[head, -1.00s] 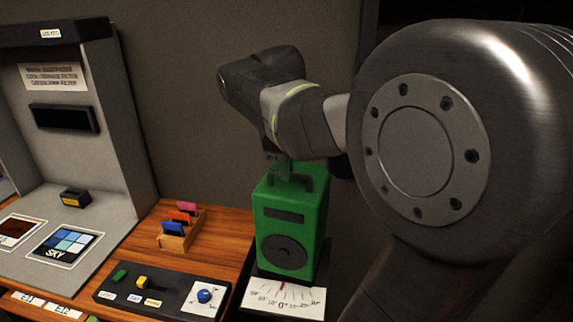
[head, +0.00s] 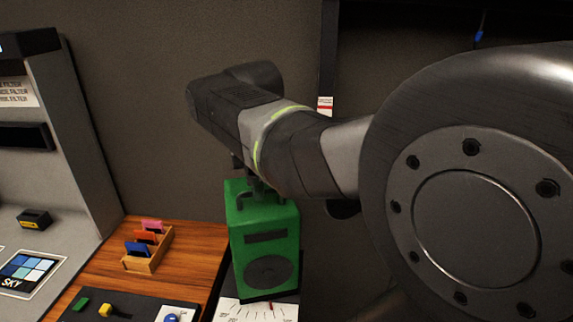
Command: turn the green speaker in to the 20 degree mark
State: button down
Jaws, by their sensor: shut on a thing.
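The green speaker (head: 265,238) stands upright on a dark stand, with its dark round cone and slot facing the camera. A white angle scale (head: 240,311) with tick marks and a red pointer lies at its foot; the scale is cut off by the bottom edge and its numbers cannot be read. My gripper (head: 256,192) is above the speaker and shut on the handle on its top. The arm's wrist hides part of the handle and the fingertips.
A wooden holder (head: 147,256) with several coloured cards stands on the wood table left of the speaker. A dark control panel (head: 130,308) with coloured knobs lies in front of it. A grey booth (head: 70,150) stands at the far left. A wall is behind.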

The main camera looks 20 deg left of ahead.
jog(key=shift+r, duration=0.1)
jog(key=c, duration=1.5)
grip_release()
jog(key=shift+o, duration=0.2)
notch_tip(320, 180, up, 14)
jog(key=s+d, duration=0.1)
jog(key=s, duration=0.1)
jog(key=shift+s+d+f+b, duration=0.2)
jog(key=shift+f+b, duration=0.05)
jog(key=shift+b, duration=0.05)
jog(key=shift+f, duration=0.15)
jog(key=f, duration=0.4)
jog(key=w+a+f, duration=0.1)
jog(key=f, duration=0.4)
jog(key=w+f, duration=0.1)
jog(key=f, duration=0.3)
jog(key=shift+w+a+f+p, duration=0.15)
jog(key=shift+w+f+p, duration=0.05)
jog(key=shift+f+p, duration=0.1)
jog(key=shift+s+a+r+m, duration=0.1)
jog(key=shift+a+m, duration=0.05)
jog(key=shift+m, duration=0.15)
